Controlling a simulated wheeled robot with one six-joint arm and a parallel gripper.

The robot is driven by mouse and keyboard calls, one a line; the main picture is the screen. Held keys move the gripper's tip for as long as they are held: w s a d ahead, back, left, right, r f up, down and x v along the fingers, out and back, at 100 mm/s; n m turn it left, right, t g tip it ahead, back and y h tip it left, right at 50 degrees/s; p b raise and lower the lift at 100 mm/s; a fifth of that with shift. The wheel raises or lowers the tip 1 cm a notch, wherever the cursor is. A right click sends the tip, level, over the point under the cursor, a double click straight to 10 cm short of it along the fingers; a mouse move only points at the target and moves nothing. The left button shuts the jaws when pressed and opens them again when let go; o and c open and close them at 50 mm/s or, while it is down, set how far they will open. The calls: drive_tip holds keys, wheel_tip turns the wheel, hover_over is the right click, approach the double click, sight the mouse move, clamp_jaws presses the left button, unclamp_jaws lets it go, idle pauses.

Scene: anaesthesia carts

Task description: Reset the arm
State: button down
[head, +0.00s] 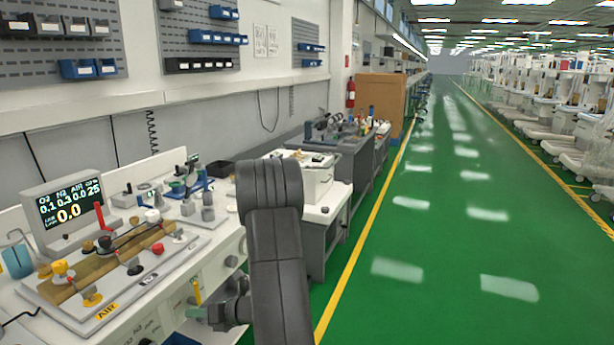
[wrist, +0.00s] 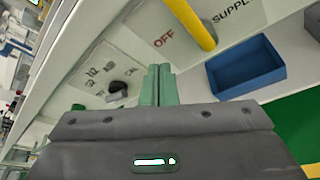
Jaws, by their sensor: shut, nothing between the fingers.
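My arm (head: 275,250) reaches down from the middle of the head view and bends left at its lower end. My gripper (head: 205,313) is beside the front panel of the left workbench, low in the picture. In the wrist view its two green fingers (wrist: 157,85) are pressed together with nothing between them. Past the fingertips is a white panel marked "OFF" and "SUPPLY" with a yellow handle (wrist: 190,22). The handle also shows in the head view (head: 197,291), just above my gripper. The fingers look apart from the handle.
A black knob (wrist: 117,88) sits on the panel left of my fingers, and a blue bin (wrist: 245,70) is to their right. The bench carries a gas display (head: 70,210) and a board of valves (head: 110,262). The green aisle (head: 450,240) to the right is clear.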

drive_tip(key=f+n+b, duration=0.1)
drive_tip(key=b, duration=0.2)
drive_tip(key=f+n+t+b, duration=0.1)
drive_tip(key=b, duration=0.2)
drive_tip(key=f+n+t+h+b, duration=0.1)
drive_tip(key=n+b, duration=0.1)
drive_tip(key=b, duration=0.1)
drive_tip(key=shift+s+a, duration=0.1)
drive_tip(key=shift+s, duration=0.2)
drive_tip(key=shift+r+n, duration=0.15)
drive_tip(key=shift+n, duration=0.15)
